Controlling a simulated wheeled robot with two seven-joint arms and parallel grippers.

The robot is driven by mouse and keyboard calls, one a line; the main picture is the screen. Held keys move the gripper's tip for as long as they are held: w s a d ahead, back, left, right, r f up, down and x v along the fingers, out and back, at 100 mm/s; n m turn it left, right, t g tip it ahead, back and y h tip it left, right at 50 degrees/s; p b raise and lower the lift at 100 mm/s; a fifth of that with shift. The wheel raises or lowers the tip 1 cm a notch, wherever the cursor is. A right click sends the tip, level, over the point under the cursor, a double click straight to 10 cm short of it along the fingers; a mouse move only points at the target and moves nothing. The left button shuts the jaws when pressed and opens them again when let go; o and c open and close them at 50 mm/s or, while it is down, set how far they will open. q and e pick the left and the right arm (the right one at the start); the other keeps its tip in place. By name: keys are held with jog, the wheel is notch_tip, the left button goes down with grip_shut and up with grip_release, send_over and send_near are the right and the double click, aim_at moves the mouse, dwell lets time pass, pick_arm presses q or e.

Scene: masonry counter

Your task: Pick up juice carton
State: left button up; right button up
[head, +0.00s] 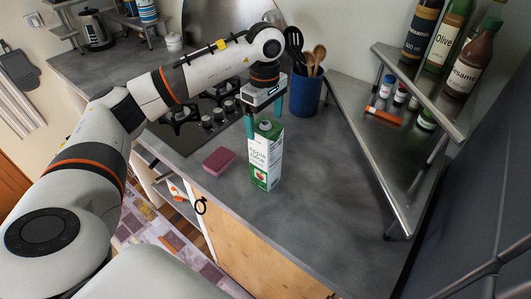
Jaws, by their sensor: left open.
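The juice carton (264,160) is white and green with a green cap. It stands upright on the grey counter near the front edge, in the middle of the head view. My left gripper (264,122) is above the carton, pointing down, with its teal fingers spread apart. One finger shows beside the carton's upper left; the other shows behind and to the right of its top. I cannot tell whether either finger touches the carton. My right gripper is not in view.
A pink sponge (218,160) lies left of the carton. A blue utensil holder (307,92) stands behind it, and a stove (196,122) lies behind left. A metal corner shelf (388,150) with bottles stands at right. The counter (320,205) right of the carton is clear.

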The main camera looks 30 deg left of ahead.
aim_at(265, 135)
pick_arm(q)
notch_tip(265, 135, down, 6)
jog(key=p, duration=0.3)
jog(key=shift+s+d+r, duration=0.1)
jog(key=shift+d+r, duration=0.05)
jog(key=shift+r, duration=0.1)
jog(key=shift+f, duration=0.25)
grip_shut()
jog(key=shift+r, duration=0.15)
